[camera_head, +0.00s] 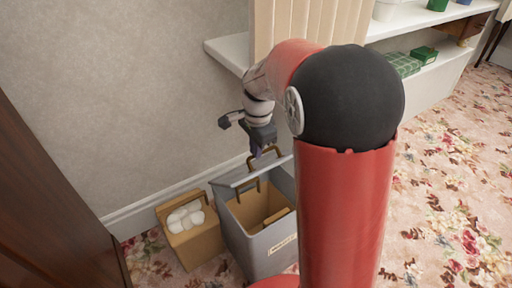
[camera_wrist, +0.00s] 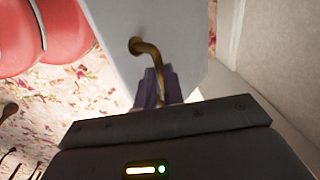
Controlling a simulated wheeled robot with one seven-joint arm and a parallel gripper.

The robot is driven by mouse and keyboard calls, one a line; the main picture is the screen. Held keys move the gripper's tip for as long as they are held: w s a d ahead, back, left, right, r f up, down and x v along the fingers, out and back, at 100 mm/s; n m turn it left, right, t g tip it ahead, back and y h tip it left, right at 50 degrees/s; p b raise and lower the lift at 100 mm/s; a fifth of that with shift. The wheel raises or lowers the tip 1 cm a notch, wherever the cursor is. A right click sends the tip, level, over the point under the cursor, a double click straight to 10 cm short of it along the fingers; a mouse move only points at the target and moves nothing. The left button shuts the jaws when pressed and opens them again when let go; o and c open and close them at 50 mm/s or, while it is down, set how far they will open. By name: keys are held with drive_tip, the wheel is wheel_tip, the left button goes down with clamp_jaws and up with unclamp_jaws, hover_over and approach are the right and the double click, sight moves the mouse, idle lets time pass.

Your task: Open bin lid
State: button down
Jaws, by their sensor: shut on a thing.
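A grey bin (camera_head: 262,252) with a label on its front stands on the floor by the wall. Its lid (camera_head: 238,176) is raised at the back, and the tan inside of the bin shows in the head view. A brass handle on the lid (camera_wrist: 140,46) runs between my fingers in the wrist view. My gripper (camera_head: 257,152) is above the lid's back edge, and its purple fingers (camera_wrist: 158,88) are shut on the handle. My arm hides the bin's right side in the head view.
A tan box with white round things (camera_head: 186,217) stands close to the bin's left. A dark wooden panel (camera_head: 50,200) is at the far left. A white shelf (camera_head: 228,52) juts out above the bin. Flowered carpet is open at the right.

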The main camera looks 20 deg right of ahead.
drive_tip(key=c, duration=1.5)
unclamp_jaws()
drive_tip(key=shift+w+a+r+p, duration=0.25)
drive_tip(key=shift+w+r, duration=0.45)
drive_tip(key=shift+r, duration=0.6)
drive_tip(key=shift+w+a+r+p, duration=0.2)
drive_tip(key=shift+w+r, duration=0.5)
drive_tip(key=shift+r, duration=0.65)
drive_tip(key=shift+w+a+r+p, duration=0.25)
drive_tip(key=shift+w+r, duration=0.45)
drive_tip(key=shift+r, duration=0.6)
drive_tip(key=shift+r, duration=0.15)
